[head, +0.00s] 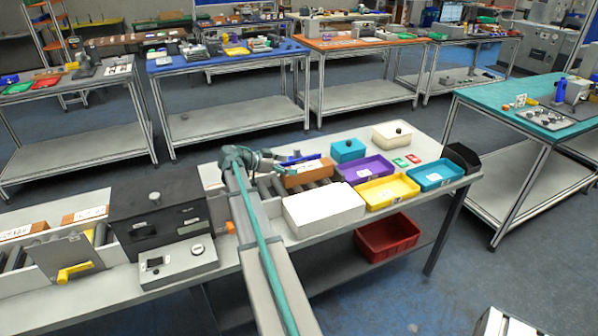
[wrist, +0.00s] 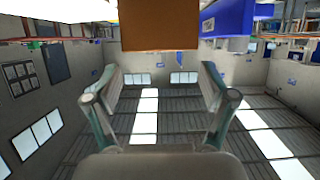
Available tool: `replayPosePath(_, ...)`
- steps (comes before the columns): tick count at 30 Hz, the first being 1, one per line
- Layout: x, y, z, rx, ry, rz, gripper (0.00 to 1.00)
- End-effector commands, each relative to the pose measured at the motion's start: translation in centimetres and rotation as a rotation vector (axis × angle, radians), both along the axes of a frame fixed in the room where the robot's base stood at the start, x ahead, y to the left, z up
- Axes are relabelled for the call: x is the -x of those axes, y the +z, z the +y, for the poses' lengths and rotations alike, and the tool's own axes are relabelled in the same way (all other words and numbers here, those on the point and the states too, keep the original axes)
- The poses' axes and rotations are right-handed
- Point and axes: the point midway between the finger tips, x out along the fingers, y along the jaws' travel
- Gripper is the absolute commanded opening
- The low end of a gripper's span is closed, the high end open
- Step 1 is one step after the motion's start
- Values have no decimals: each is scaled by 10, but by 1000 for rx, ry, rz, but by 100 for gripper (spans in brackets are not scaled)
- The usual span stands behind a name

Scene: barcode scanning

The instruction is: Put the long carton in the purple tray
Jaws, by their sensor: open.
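The long carton (head: 308,174), orange-brown with a white label, lies on the roller conveyor left of the purple tray (head: 364,169). In the wrist view, an orange-brown carton face (wrist: 160,25) shows at the top centre, beyond my fingertips and apart from them. My gripper (wrist: 161,78) is open, with nothing between its fingers. In the head view my gripper is small, at the end of my arm to the left of the carton; its fingertips are hard to make out. The purple tray shows a white label and appears empty.
A blue object (head: 300,159) is right by the carton. A white box (head: 324,208) is in front of the conveyor; a teal box (head: 348,150) is behind. A red crate (head: 387,237) sits lower down.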

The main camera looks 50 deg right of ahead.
Motion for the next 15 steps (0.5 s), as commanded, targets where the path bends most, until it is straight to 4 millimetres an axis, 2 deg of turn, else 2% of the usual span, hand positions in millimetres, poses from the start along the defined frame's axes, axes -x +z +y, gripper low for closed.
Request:
replayPosePath(4,-8,7,15,1,1,-1,83)
replayPosePath(5,-9,8,16,1,1,-1,88)
replayPosePath(6,-10,9,18,1,1,-1,88)
replayPosePath(15,-11,11,21,0,-1,0,88)
